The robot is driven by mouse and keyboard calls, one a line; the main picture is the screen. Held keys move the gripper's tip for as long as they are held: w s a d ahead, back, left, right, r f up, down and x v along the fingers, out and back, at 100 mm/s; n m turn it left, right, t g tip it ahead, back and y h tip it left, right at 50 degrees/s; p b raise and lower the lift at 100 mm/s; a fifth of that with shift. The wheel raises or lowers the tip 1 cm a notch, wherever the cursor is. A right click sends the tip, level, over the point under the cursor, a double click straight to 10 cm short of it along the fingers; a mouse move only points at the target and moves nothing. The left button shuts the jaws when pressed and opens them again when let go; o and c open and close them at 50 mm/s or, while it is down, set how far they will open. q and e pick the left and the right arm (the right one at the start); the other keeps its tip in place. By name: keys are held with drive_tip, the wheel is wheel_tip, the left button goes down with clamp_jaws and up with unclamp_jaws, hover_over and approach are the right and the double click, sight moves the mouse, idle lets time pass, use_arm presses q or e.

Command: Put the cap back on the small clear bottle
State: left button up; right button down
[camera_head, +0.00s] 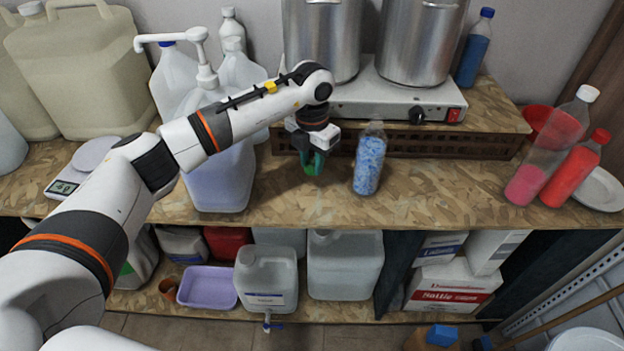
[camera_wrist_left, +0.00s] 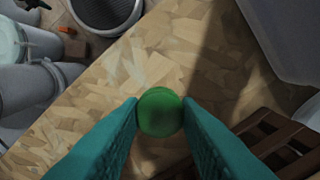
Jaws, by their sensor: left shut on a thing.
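The small clear bottle (camera_head: 369,160) stands upright on the wooden bench, holding blue and white speckled contents. Its narrow neck at the top shows no cap. My left gripper (camera_head: 313,163) is to the left of the bottle, pointing down close above the bench. Its teal fingers are shut on a round green cap (camera_wrist_left: 160,112), seen between the fingertips in the left wrist view. In the head view the cap is a small green patch at the fingertips. My right gripper is not in view.
A hotplate (camera_head: 395,92) with two steel pots sits on a raised wooden shelf behind the bottle. A large pump bottle (camera_head: 220,165) stands left of my gripper. Clear pink and red bottles (camera_head: 577,172) stand at the right. The bench right of the bottle is clear.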

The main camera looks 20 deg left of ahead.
use_arm(q)
drive_tip(key=shift+r, duration=0.75)
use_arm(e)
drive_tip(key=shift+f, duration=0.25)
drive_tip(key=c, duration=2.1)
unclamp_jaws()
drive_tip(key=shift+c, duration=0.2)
